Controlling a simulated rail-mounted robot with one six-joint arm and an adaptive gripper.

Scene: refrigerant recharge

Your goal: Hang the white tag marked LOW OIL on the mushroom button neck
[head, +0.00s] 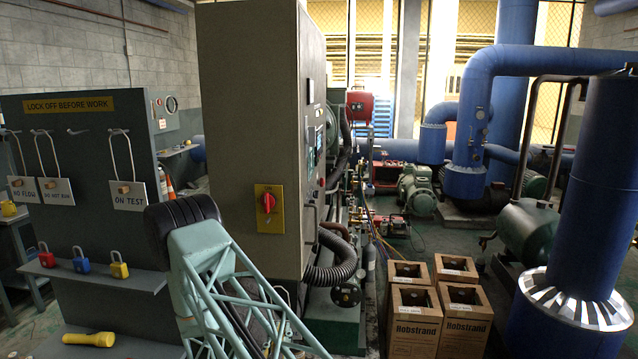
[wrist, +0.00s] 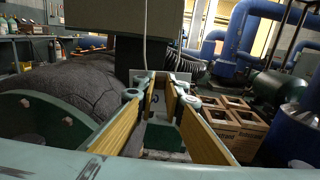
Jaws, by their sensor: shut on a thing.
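In the wrist view, my gripper (wrist: 161,96) is shut on a white tag (wrist: 136,76). The tag's edges show beyond the wood-coloured finger pads, and a thin pale wire loop (wrist: 147,38) rises from it. Its lettering is mostly hidden by the fingers, so I cannot read it. A red knob on a yellow plate (head: 269,208) is on the front of the tall grey cabinet (head: 247,120).
A lock-off board (head: 85,225) at left carries other white tags, including ON TEST (head: 129,196), and one bare hook (head: 77,131). Padlocks (head: 81,260) and a yellow torch (head: 89,339) lie on its shelves. Cardboard boxes (head: 414,320) and a blue pipe (head: 585,190) stand at right.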

